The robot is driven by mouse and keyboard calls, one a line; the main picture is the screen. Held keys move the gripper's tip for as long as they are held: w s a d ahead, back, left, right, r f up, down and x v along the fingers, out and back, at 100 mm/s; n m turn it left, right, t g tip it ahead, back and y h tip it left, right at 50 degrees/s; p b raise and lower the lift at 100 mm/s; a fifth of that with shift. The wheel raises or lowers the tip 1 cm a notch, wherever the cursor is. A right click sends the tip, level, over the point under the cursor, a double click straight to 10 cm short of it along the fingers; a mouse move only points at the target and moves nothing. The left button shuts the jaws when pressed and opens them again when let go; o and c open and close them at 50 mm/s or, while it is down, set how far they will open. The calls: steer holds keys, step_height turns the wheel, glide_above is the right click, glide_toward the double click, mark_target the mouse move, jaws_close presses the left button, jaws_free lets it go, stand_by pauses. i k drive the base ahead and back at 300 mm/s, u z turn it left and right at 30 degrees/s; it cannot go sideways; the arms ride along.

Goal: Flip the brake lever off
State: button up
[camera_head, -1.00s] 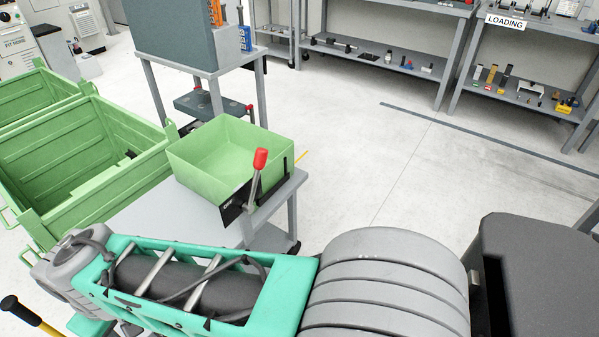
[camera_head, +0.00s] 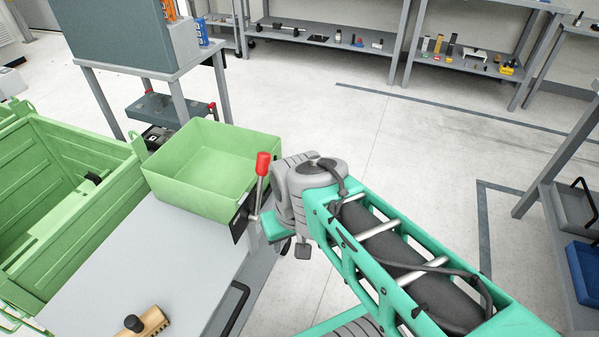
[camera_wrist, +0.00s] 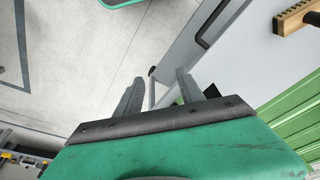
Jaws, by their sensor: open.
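The brake lever (camera_head: 263,165) has a red knob on a grey shaft. It stands nearly upright on a black plate (camera_head: 239,222) at the cart's right edge, by the green bin. My arm's wrist is just right of the lever in the head view, where the fingers are mostly hidden. In the wrist view my gripper (camera_wrist: 159,76) is open, with its two grey fingers apart. A thin grey bar shows between or beyond them; I cannot tell whether it is the lever. The red knob does not show there.
The light green bin (camera_head: 180,195) sits on the grey cart top (camera_head: 130,250). A wooden brush (camera_head: 148,324) lies at the cart's near end; it also shows in the wrist view (camera_wrist: 295,18). Large green crates stand left. Open floor lies right, before the shelves.

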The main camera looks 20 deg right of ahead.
mark_target(263, 159)
steer(key=k, duration=0.75)
steer(key=u, duration=0.85)
steer(key=i, duration=0.5)
